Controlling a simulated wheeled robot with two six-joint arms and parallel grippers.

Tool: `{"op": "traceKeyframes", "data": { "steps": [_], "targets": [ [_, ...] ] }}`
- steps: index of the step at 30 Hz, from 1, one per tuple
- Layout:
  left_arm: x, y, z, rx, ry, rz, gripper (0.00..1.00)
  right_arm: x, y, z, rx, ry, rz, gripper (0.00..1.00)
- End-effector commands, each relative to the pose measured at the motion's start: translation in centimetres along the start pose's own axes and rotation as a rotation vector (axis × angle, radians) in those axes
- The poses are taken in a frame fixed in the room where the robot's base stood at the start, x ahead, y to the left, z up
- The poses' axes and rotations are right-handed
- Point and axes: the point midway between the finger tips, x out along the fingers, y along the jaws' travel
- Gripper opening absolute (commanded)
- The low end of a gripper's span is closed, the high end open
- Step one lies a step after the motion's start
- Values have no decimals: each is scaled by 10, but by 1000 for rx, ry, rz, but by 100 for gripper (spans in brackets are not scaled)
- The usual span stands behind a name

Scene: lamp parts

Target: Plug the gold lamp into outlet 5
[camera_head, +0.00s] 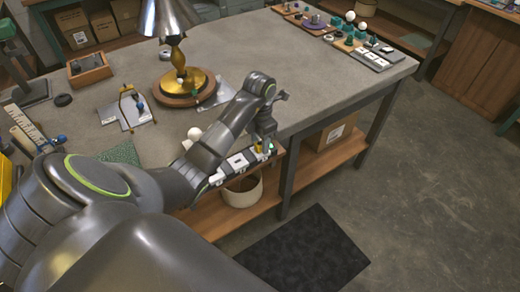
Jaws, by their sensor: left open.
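The gold lamp (175,55) stands upright on a round wooden base on the grey table, with a silver shade. A power strip (238,161) with white outlets lies along the table's near edge, partly hidden by my left arm. My left gripper (264,147) points down at the right end of the strip, open. A small yellow piece shows beside its fingers; I cannot tell if it is a plug. Outlet numbers are too small to read. My right gripper is out of view.
A metal plate with a brass frame (127,108) and a wooden tray (89,69) are at left. A white ball (194,133) sits by my arm. Small parts (372,58) fill the far right corner. The table's right middle is clear. A bin (243,190) stands on the lower shelf.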

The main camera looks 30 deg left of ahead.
Motion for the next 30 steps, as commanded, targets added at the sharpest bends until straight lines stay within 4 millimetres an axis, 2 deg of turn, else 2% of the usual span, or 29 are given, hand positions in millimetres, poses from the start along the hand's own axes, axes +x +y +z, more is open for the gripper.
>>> {"op": "traceKeyframes", "data": {
  "steps": [5, 11, 30],
  "targets": [
    [-2, 0, 0, 0, -1, 1, 46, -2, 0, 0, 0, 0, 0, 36],
    [-14, 0, 0, 0, -2, 2, 46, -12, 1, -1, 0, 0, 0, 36],
    [-93, 0, 0, 0, -1, 1, 46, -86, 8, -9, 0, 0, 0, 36]
  ]
}}
